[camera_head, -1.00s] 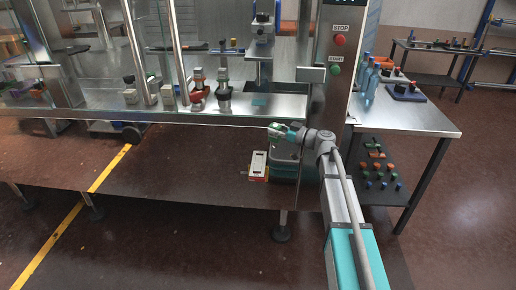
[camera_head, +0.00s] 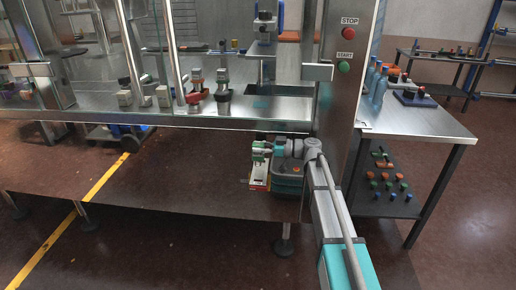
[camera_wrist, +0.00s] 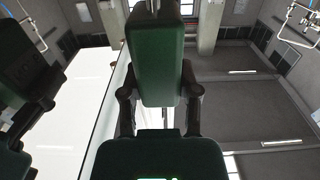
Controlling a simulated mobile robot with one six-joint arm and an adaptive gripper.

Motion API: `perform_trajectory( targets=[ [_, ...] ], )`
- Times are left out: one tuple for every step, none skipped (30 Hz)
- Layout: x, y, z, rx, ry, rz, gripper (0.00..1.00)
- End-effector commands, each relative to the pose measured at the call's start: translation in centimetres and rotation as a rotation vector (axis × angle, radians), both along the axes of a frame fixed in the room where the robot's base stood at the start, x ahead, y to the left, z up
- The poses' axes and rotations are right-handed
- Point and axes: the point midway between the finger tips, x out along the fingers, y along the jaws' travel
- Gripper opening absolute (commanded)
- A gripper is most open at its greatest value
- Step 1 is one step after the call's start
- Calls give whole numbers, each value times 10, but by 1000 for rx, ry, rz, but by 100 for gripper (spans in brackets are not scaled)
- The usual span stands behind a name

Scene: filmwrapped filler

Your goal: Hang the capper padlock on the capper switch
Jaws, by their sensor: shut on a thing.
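My gripper (camera_head: 262,150) is low in front of the machine's base in the head view, its green fingers over the top of a small white, red and yellow box. In the wrist view its dark green fingers (camera_wrist: 90,70) fill the left and middle. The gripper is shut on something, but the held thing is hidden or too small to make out. I cannot pick out the capper padlock for certain. I cannot tell which fitting is the capper switch; the machine's post carries a red STOP button (camera_head: 346,36) and a green START button (camera_head: 344,67).
The machine's steel deck edge (camera_head: 200,121) lies above my gripper. A steel table (camera_head: 420,122) stands at right, with coloured small items on a rack below.

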Motion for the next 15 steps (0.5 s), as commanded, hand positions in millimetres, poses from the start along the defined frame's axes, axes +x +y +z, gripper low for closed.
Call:
perform_trajectory(
  targets=[
    [0, 0, 0, 0, 0, 0, 0],
    [0, 0, 0, 0, 0, 0, 0],
    [0, 0, 0, 0, 0, 0, 0],
    [0, -1, 0, 0, 0, 0, 0],
    [0, -1, 0, -1, 0, 0, 0],
    [0, -1, 0, -1, 0, 0, 0],
    [0, -1, -1, -1, 0, 0, 0],
    [0, -1, -2, -1, 0, 0, 0],
    [0, -1, -3, -1, 0, 0, 0],
    [0, -1, -4, -1, 0, 0, 0],
    [0, -1, -5, -1, 0, 0, 0],
    [0, -1, -6, -1, 0, 0, 0],
    [0, -1, -7, -1, 0, 0, 0],
    [0, -1, -9, -1, 0, 0, 0],
    [0, -1, -10, -1, 0, 0, 0]
  ],
)
